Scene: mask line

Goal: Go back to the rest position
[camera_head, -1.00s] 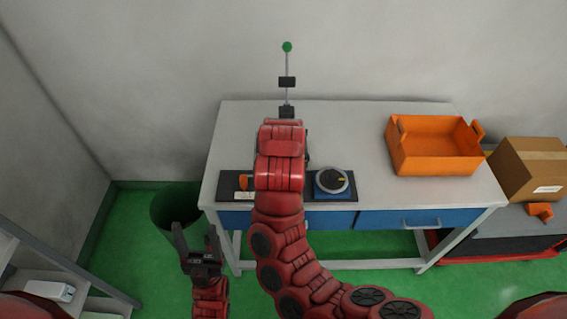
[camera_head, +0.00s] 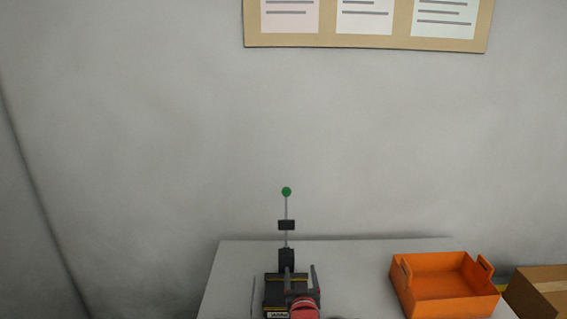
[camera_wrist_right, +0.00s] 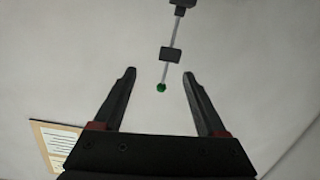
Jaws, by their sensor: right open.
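My right gripper (camera_head: 300,268) is at the bottom middle of the head view, over the worktable (camera_head: 228,275). Its red wrist shows at the lower edge. In the right wrist view the right gripper (camera_wrist_right: 159,73) has its two dark fingers spread, with nothing held between them. Behind it in the head view stands a thin pole with a green ball (camera_head: 286,191) on top and a black block (camera_head: 286,225) partway down. The green ball also shows in the right wrist view (camera_wrist_right: 161,87), seen between the fingers. My left gripper is out of view.
An orange crate (camera_head: 445,293) stands on the right of the worktable, with a cardboard box (camera_head: 541,290) beyond it. A notice board (camera_head: 365,40) hangs on the grey wall. A black base with a yellow stripe is partly hidden by my gripper.

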